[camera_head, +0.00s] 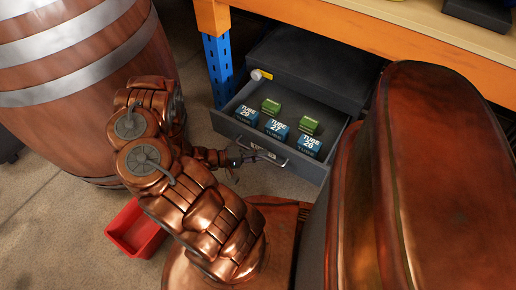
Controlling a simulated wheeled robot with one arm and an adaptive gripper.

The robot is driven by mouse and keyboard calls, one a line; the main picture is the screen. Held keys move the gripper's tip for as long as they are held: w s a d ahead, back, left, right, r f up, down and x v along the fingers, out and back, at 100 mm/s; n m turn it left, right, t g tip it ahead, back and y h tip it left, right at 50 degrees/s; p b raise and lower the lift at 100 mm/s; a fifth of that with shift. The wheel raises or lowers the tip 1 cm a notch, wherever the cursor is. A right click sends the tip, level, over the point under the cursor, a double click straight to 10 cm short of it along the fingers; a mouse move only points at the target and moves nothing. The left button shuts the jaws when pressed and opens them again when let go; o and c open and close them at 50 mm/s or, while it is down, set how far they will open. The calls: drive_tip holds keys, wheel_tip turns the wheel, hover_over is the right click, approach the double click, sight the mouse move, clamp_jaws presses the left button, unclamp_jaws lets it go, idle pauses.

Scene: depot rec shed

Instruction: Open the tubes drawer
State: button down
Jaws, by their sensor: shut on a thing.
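The tubes drawer (226,123) of a dark grey cabinet (305,62) is pulled out, its inside in view. In it stand three blue boxes marked TUBE 29 (246,115), TUBE 27 (276,129) and TUBE 28 (310,145), with two green boxes (309,125) behind them. A bar handle (270,156) runs along the drawer front. My gripper (249,156) is at the handle, shut on it. Its fingertips are small and partly hidden against the drawer front.
A wooden barrel (90,120) with metal bands stands at the left. A red bin (135,230) lies on the floor at lower left. An orange bench beam (340,35) and a blue post (219,68) frame the cabinet. A white-and-yellow item (260,74) sits at the cabinet's left edge.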

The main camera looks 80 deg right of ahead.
drive_tip(key=shift+w+a, duration=0.1)
drive_tip(key=shift+w, duration=0.05)
drive_tip(key=c, duration=1.2)
unclamp_jaws()
drive_tip(key=shift+a, duration=0.1)
drive_tip(key=shift+v, duration=5.95)
